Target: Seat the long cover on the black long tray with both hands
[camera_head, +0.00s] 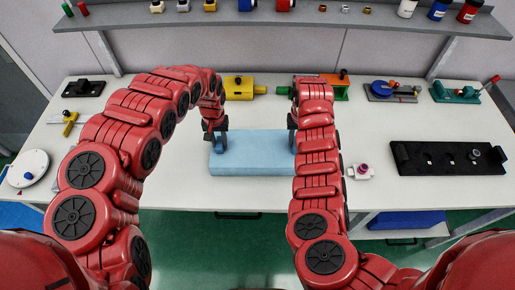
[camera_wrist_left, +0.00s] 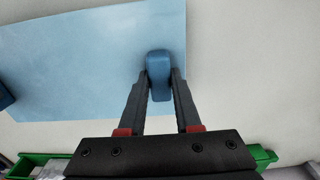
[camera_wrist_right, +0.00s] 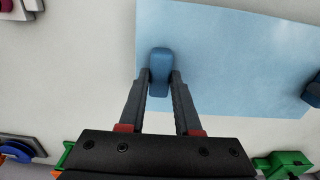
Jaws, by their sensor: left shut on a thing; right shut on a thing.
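The long cover (camera_head: 250,160) is a light blue slab with a darker blue knob near each end, in the middle of the white table. My left gripper (camera_head: 216,134) is shut on its left knob (camera_wrist_left: 159,74). My right gripper (camera_head: 292,132) is shut on its right knob (camera_wrist_right: 160,72), mostly hidden by my right arm in the head view. Whether the cover touches the table or is just above it, I cannot tell. The black long tray (camera_head: 450,169) lies empty of the cover at the right, with raised ends and small light spots along its floor.
A small white block with a magenta knob (camera_head: 362,171) stands between cover and tray. A yellow fixture (camera_head: 240,88), a blue round device (camera_head: 388,90) and a green fixture (camera_head: 455,94) line the back. A white disc (camera_head: 28,168) is at the left. A shelf (camera_head: 280,16) crosses the back.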

